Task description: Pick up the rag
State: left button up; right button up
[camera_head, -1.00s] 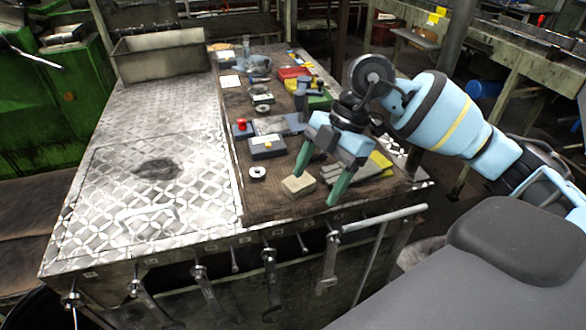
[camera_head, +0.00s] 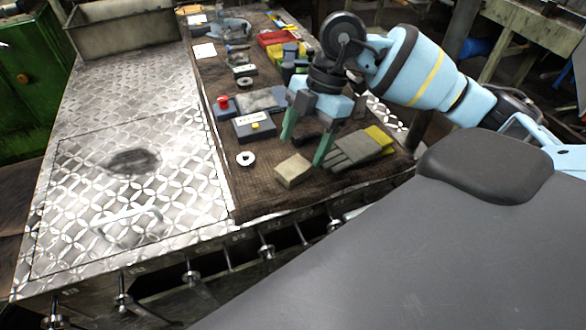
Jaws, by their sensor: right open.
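A crumpled grey-blue thing (camera_head: 232,29) that looks like a cloth rag lies near the far end of the brown mat. It is small in view, so I cannot be sure what it is. My right gripper (camera_head: 303,151) is over the near part of the mat, its green fingers spread and pointing down, with nothing between them. It is well nearer to me than the crumpled thing. A beige block (camera_head: 292,171) lies just in front of the fingertips. Grey and yellow folded gloves or cloth (camera_head: 358,150) lie to the right of the fingers. My left gripper is out of view.
The brown mat (camera_head: 262,196) also holds a white ring (camera_head: 245,158), a grey box with a yellow button (camera_head: 254,127), a box with a red knob (camera_head: 224,105) and a red tray (camera_head: 280,38). The patterned metal top (camera_head: 190,190) at left is mostly clear.

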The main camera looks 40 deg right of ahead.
aim_at(294, 166)
jog(key=shift+x, duration=2.55)
jog(key=shift+w, duration=0.1)
jog(key=c, duration=1.1)
jog(key=shift+o, duration=0.2)
jog(key=shift+r, duration=0.1)
